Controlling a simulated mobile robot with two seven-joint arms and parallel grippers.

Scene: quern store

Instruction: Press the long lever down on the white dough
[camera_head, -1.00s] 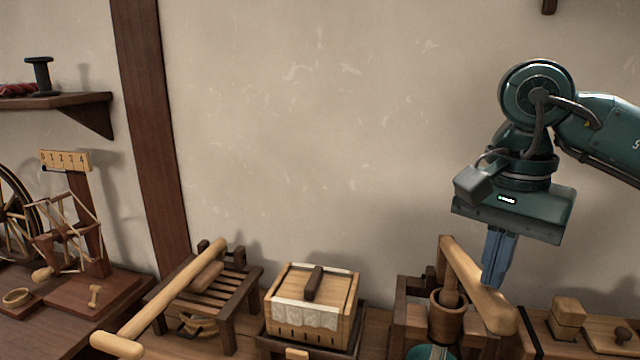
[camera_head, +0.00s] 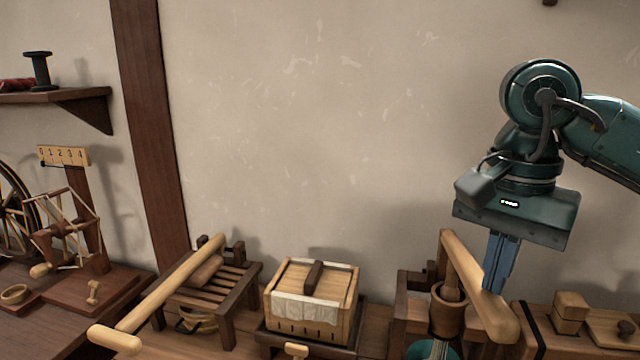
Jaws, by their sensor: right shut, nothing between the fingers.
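The long wooden lever (camera_head: 475,287) belongs to the press at the lower right and slopes down toward the front. A wooden plunger (camera_head: 451,287) beneath it stands in a round wooden cup (camera_head: 449,315). My right gripper (camera_head: 492,291) points down with its blue fingers shut and empty, tips at the lever's right edge near its front end. It appears to touch the lever, but contact is hard to confirm. I see no white dough; the cup's inside is hidden. My left gripper is out of view.
A second long lever (camera_head: 165,292) lies across a slatted stand (camera_head: 228,300) on the left. A lidded wooden box (camera_head: 338,290) stands between. A teal bowl (camera_head: 416,350) shows below the cup. Wooden blocks (camera_head: 570,307) sit close on the right. The wall space above is clear.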

